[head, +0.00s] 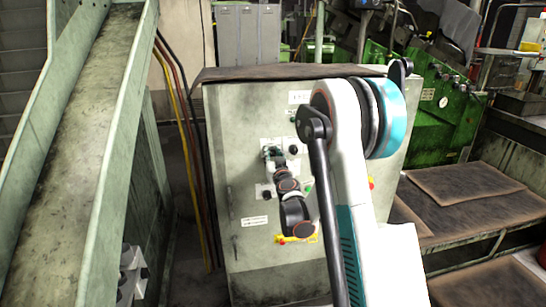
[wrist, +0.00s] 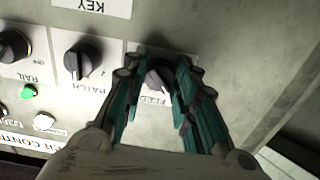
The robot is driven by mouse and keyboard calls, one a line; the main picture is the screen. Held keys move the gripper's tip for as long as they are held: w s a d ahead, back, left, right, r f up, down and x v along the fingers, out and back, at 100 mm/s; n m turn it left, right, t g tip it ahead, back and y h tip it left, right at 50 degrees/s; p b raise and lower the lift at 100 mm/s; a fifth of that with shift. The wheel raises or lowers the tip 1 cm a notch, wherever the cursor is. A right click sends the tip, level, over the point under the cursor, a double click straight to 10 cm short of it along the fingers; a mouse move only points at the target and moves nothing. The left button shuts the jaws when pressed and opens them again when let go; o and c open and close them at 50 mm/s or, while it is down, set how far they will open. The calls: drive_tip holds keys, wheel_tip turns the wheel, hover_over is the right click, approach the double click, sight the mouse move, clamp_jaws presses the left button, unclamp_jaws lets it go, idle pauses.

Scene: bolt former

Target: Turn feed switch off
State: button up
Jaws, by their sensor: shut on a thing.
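The feed switch (wrist: 156,78) is a dark rotary knob on a pale plate marked FEED, right of the HATCH knob in the wrist view. My gripper (wrist: 160,70) has its teal fingers on both sides of this knob and is shut on it. The fingers partly cover the knob and its label, so its exact setting is hard to read. In the head view my gripper (head: 272,154) reaches the upper front of the grey control cabinet (head: 232,125). My arm hides the feed switch there.
The hatch knob (wrist: 78,60) is close to the left finger. The rail knob (wrist: 12,45), a green button (wrist: 28,91) and a white button (wrist: 44,121) are farther left. A green chute (head: 75,150) rises left of the cabinet. Green machinery (head: 440,105) stands behind right.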

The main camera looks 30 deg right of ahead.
drive_tip(key=m+b, duration=0.1)
drive_tip(key=m, duration=0.3)
drive_tip(key=shift+m+b, duration=0.6)
drive_tip(key=shift+m, duration=1.6)
drive_tip(key=o, duration=1)
drive_tip(key=shift+o, duration=0.2)
drive_tip(key=v, duration=1.2)
